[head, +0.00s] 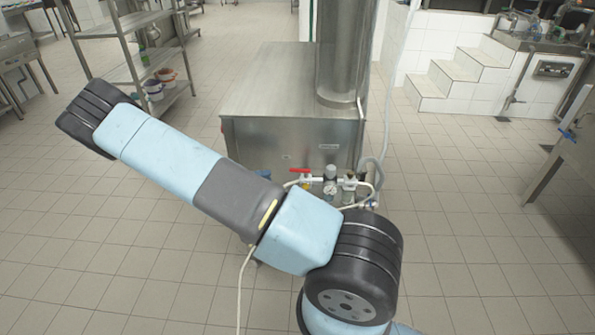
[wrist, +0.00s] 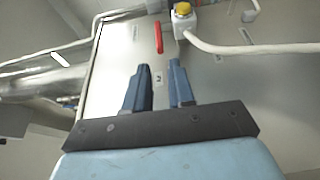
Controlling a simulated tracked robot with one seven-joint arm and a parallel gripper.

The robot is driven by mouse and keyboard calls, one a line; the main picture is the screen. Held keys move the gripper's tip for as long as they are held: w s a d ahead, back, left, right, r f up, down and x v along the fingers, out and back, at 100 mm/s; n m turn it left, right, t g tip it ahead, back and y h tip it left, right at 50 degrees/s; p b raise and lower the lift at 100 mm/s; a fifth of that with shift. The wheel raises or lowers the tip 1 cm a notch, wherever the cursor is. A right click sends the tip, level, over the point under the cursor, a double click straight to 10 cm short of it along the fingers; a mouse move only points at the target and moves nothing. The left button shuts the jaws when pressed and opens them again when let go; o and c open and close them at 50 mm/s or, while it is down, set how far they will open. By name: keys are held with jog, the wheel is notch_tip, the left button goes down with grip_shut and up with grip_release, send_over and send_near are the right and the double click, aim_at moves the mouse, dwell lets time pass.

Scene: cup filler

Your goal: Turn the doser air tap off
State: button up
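The air tap's red lever handle (head: 300,170) is on the white air line at the front of the steel doser (head: 285,130). In the head view it lies roughly level, just right of my arm. In the wrist view the red handle (wrist: 158,37) is a narrow bar pointing along the picture's height, beyond my fingertips and roughly in line with the gap between them. My gripper (wrist: 157,67) has its two blue fingers apart, with nothing between them. The fingers do not appear to touch the handle. My arm crosses the head view and hides part of the doser's front.
A pressure gauge (head: 330,187) and white hoses (head: 375,170) sit right of the tap. A yellow-topped fitting (wrist: 183,10) and a white pipe (wrist: 250,48) are near the handle. A shelf rack (head: 150,55) stands at left; white steps (head: 440,82) at right. Tiled floor is open around.

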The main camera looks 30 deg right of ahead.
aim_at(296, 169)
jog(key=d, duration=0.4)
jog(key=s+d, duration=0.1)
jog(key=d, duration=0.2)
jog(key=s+d, duration=0.1)
jog(key=d, duration=0.3)
jog(key=shift+s+d, duration=0.2)
jog(key=shift+d, duration=0.15)
jog(key=shift+c, duration=0.2)
